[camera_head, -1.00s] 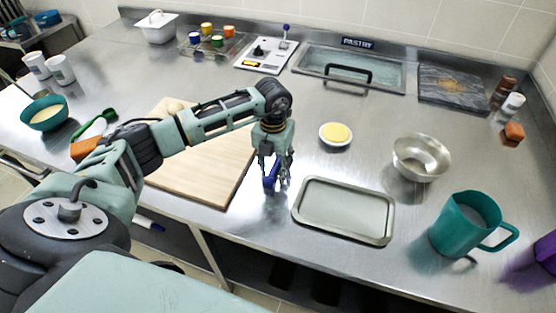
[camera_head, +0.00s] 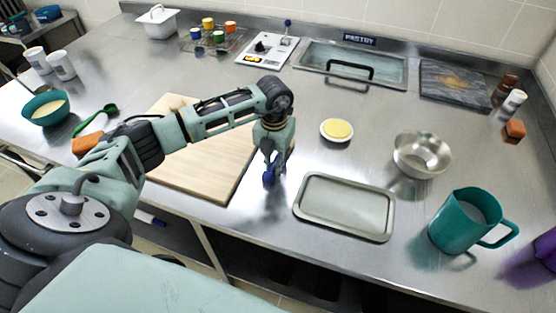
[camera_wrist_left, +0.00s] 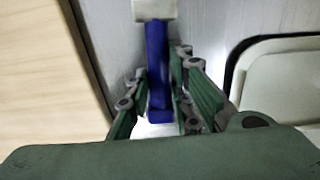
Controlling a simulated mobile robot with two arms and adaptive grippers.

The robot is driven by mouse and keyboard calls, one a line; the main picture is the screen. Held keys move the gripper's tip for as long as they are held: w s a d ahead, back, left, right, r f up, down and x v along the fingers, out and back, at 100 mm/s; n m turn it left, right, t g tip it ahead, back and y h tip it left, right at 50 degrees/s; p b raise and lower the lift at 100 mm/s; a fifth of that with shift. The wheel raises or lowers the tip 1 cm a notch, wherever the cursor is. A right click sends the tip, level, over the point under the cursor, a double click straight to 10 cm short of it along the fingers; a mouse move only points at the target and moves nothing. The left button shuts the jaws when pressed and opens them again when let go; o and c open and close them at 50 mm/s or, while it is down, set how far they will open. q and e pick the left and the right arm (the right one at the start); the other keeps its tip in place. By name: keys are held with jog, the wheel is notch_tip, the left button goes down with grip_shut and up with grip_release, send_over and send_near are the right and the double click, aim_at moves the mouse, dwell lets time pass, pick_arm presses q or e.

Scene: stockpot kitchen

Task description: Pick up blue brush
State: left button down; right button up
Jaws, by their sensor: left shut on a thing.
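The blue brush (camera_head: 268,180) is between the fingers of my left gripper (camera_head: 273,174), above the counter between the cutting board and the metal tray. In the left wrist view the brush (camera_wrist_left: 157,65) shows a long blue handle with a pale head at its far end. The fingers of my left gripper (camera_wrist_left: 166,100) are closed on the handle from both sides. In the head view the fingers cover part of the brush. My right gripper is not in view.
A wooden cutting board (camera_head: 225,175) lies left of the gripper and a metal tray (camera_head: 345,228) right of it. A butter dish (camera_head: 336,130), a steel bowl (camera_head: 422,155) and a teal pitcher (camera_head: 464,222) stand further right. The counter's front edge is close.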

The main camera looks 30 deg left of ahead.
pick_arm(q)
jog(key=shift+r, duration=0.1)
jog(key=shift+r+b, duration=0.45)
jog(key=shift+r, duration=0.2)
jog(key=r, duration=0.1)
jog(key=b, duration=0.1)
jog(key=r, duration=0.1)
jog(key=shift+d+r, duration=0.25)
jog(key=shift+r, duration=0.1)
jog(key=s+d+r+b, duration=0.3)
jog(key=s+d+r, duration=0.2)
jog(key=d, duration=0.4)
jog(key=shift+s+d+r, duration=0.3)
jog(key=shift+d+r, duration=0.1)
jog(key=shift+r, duration=0.5)
